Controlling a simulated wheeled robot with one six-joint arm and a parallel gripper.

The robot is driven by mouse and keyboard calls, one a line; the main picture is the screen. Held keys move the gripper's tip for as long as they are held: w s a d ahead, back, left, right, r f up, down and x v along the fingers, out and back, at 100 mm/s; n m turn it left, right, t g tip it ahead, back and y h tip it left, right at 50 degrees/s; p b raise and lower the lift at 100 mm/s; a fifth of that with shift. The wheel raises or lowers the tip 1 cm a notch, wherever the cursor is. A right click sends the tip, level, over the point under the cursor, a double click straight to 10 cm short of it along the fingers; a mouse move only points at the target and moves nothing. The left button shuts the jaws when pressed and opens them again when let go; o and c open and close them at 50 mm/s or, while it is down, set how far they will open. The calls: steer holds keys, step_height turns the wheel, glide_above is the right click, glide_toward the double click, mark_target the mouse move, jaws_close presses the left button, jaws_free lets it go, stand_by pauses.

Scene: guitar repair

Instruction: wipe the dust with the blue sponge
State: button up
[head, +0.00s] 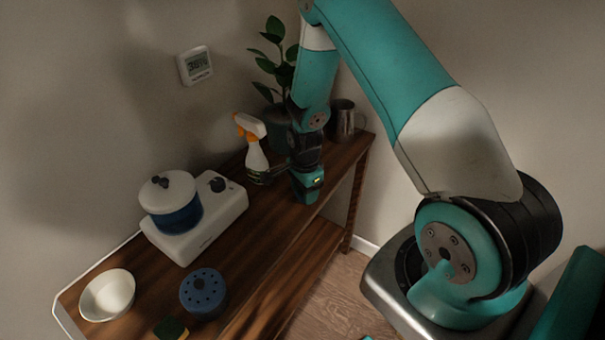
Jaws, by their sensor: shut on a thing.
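My gripper (274,171) is at the far part of the wooden shelf, reaching left. Its dark fingers are shut at the lower body of a white spray bottle (256,160) with an orange trigger. The bottle is upright; I cannot tell whether it touches the shelf. No blue sponge can be made out for certain. A small dark green and yellow piece, perhaps a sponge (171,327), lies at the near edge, partly cut off by the frame. I cannot make out any dust on the dark wood.
The wooden shelf (232,238) also holds a white bowl (107,297), a blue round holed container (203,292) and a white appliance with a blue pot (178,214). A potted plant (277,75) and a metal mug (342,118) stand at the far end.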

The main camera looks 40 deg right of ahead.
steer(key=shift+w+d+f, duration=0.15)
steer(key=shift+d, duration=0.45)
steer(key=shift+w+d+f, duration=0.15)
steer(key=shift+s+a, duration=0.25)
steer(key=shift+a, duration=0.25)
steer(key=shift+s+a, duration=0.2)
steer(key=shift+a, duration=0.45)
steer(key=shift+s+a, duration=0.2)
steer(key=shift+a, duration=0.45)
steer(key=shift+a+r+p, duration=0.1)
steer(key=shift+r+p, duration=0.3)
steer(key=shift+p, duration=0.1)
step_height(320, 180, up, 2)
steer(key=shift+p, duration=0.3)
steer(key=shift+s+r+p, duration=0.1)
steer(key=shift+r+p, duration=0.2)
step_height(320, 180, up, 5)
steer(key=p, duration=0.3)
steer(key=shift+f+p, duration=0.1)
steer(key=shift+p, duration=0.25)
